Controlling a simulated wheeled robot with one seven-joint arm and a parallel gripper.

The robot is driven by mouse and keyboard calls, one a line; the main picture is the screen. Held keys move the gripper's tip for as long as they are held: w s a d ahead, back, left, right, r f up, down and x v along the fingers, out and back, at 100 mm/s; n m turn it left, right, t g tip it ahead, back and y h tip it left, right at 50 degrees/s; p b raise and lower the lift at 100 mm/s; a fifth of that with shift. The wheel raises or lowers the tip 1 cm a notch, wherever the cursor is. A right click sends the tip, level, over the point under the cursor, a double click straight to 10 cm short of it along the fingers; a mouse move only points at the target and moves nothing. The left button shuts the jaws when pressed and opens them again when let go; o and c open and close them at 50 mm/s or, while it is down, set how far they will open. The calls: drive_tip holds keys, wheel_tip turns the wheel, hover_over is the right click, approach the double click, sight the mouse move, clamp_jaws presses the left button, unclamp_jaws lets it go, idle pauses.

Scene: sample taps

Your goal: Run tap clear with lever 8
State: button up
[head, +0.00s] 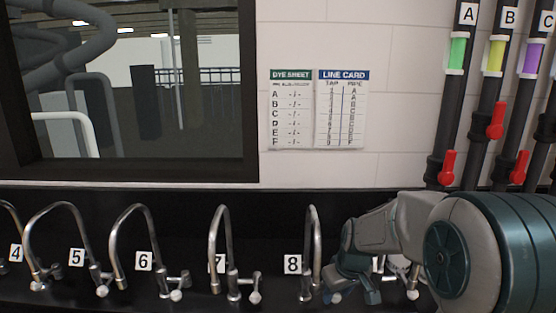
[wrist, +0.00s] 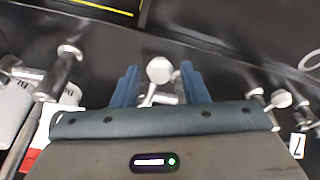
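Tap 8 (head: 313,235) is a steel gooseneck with its number plate (head: 292,264) on its left. Its lever knob (head: 335,297) shows low in the head view, partly hidden by my gripper (head: 353,290). In the wrist view a pale round lever knob (wrist: 159,70) sits between the two blue fingers of my gripper (wrist: 160,84), with a gap on each side. The fingers are open and do not appear to touch it. I see no water stream at tap 8; its spout end is hard to make out.
Tap 7 (head: 221,235), with its lever (head: 255,290), stands left of tap 8, and tap 6 (head: 128,235) beyond it. A dye sheet (head: 291,110) and line card (head: 342,110) hang above. Pipes with green (head: 457,53), yellow (head: 495,56) and purple (head: 532,58) glasses stand right.

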drive_tip(key=shift+b+x, duration=0.45)
drive_tip(key=shift+x, duration=0.6)
drive_tip(key=shift+w+d+p, duration=0.1)
drive_tip(key=shift+w+d, duration=0.35)
drive_tip(key=shift+d, duration=0.6)
drive_tip(key=shift+w+d+p, duration=0.15)
drive_tip(key=shift+w+d, duration=0.25)
drive_tip(key=shift+d, duration=0.6)
drive_tip(key=shift+w+d+p, duration=0.1)
drive_tip(key=shift+w+d, duration=0.35)
drive_tip(key=shift+d, duration=0.6)
drive_tip(key=shift+a, duration=0.1)
drive_tip(key=shift+s+a, duration=0.1)
idle(0.4)
